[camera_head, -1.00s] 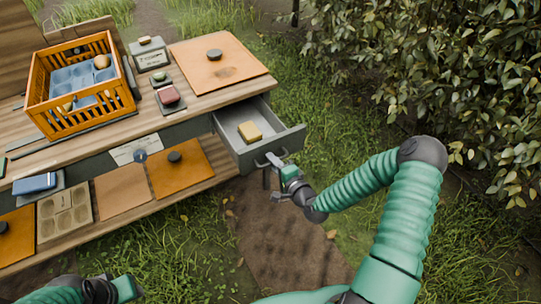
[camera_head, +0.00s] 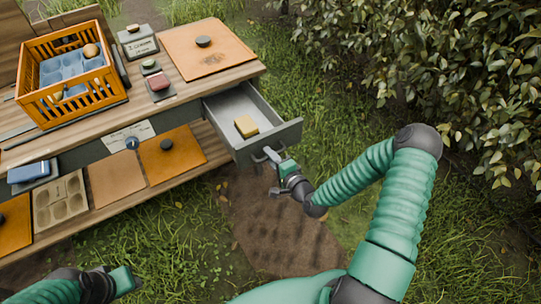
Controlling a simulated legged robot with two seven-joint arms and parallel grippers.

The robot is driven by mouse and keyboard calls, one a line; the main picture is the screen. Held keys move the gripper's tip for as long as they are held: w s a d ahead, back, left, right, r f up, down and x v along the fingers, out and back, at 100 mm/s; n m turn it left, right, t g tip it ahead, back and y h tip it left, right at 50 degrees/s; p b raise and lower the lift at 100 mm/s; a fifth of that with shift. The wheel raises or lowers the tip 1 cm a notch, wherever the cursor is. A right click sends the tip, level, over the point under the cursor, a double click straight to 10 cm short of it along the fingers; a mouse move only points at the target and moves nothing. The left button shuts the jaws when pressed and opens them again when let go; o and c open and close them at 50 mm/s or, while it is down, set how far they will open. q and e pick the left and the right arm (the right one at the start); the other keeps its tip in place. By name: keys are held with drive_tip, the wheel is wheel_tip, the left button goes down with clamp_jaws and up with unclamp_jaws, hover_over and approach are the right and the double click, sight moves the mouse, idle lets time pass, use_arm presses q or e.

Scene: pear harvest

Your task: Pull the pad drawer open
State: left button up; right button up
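The pad drawer (camera_head: 236,105) stands pulled out from the right end of the wooden bench, with its grey inside showing. A yellow pad (camera_head: 246,126) lies in it. My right gripper (camera_head: 274,160) is at the bar handle (camera_head: 266,154) on the drawer's front, with its fingertips at the handle. The fingers are small here, but they appear closed around the bar. My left gripper (camera_head: 128,280) is at the lower left, away from the bench, and its fingers are not clear.
An orange crate (camera_head: 72,110) with a blue tray and a pear stands on the bench top (camera_head: 190,88). An orange board (camera_head: 208,62) with a black knob lies near the drawer. The lower shelf holds boards and a tray (camera_head: 60,202). A leafy hedge (camera_head: 440,70) fills the right.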

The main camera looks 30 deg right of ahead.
drive_tip(key=shift+r, duration=0.15)
drive_tip(key=shift+s, duration=0.1)
drive_tip(key=p+v, duration=0.5)
drive_tip(key=v, duration=1.1)
drive_tip(key=shift+s+p, duration=0.3)
